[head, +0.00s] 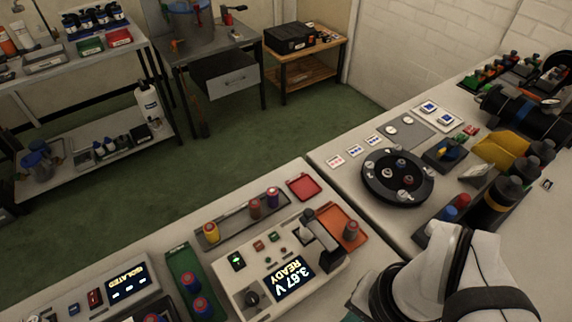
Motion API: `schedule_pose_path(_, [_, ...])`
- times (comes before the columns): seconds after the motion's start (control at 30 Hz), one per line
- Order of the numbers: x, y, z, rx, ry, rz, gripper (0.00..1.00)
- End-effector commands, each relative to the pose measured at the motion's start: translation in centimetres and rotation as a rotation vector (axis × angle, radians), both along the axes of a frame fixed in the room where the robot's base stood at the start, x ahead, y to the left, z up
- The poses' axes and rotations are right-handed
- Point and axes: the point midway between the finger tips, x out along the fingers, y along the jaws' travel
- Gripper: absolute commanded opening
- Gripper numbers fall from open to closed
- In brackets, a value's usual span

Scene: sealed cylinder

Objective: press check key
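A pale tester (225,276) stands on the front bench with its lit display (293,279) reading 3.67 V READY, upside down from here. Its panel has a dark key with a green mark (237,261), a red key (258,245), a green key (274,236) and a dark knob (252,298). I cannot tell which one is the check key. A dark grey clamp-like block (321,232) stands at the tester's right side. My white arm fills the lower right. My gripper's fingertips do not show.
Behind are a grey rack (234,227) and red tray (304,188). A round black fixture (377,182) is on the right bench.

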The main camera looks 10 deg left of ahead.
Motion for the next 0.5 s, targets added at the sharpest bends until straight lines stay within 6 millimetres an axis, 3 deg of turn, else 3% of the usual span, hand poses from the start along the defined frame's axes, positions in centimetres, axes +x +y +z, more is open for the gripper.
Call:
schedule_pose_path(0.1, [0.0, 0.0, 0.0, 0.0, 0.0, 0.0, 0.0])
schedule_pose_path(0.5, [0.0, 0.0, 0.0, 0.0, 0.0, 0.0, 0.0])
